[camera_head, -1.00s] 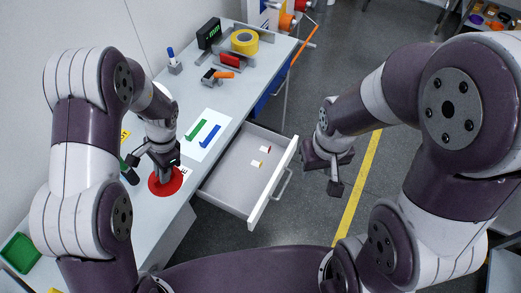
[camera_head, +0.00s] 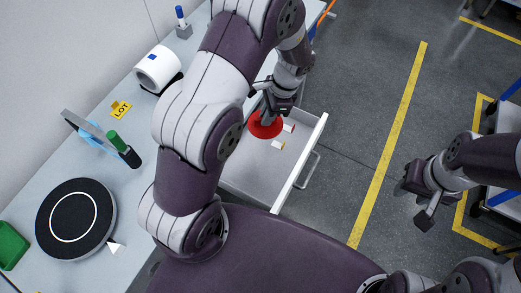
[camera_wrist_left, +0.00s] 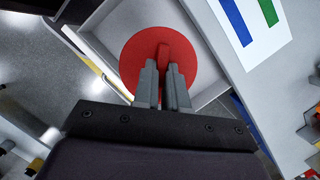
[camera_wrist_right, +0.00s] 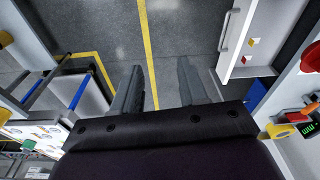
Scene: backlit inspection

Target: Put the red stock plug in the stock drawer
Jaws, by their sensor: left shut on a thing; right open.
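The red stock plug (camera_head: 266,126) is a flat red disc with a raised red grip. My left gripper (camera_head: 272,110) is shut on that grip and holds the disc over the open stock drawer (camera_head: 250,178). The left wrist view shows the disc (camera_wrist_left: 190,55) beyond the fingers, with the grip between the fingertips (camera_wrist_left: 163,85). How high the disc is above the drawer floor I cannot tell. It also shows at the edge of the right wrist view (camera_wrist_right: 312,58). My right gripper (camera_head: 417,205) is open and empty over the floor, right of the drawer.
Two small pieces, one red-and-white (camera_head: 289,127) and one yellow-and-white (camera_head: 278,145), lie in the drawer near the disc.

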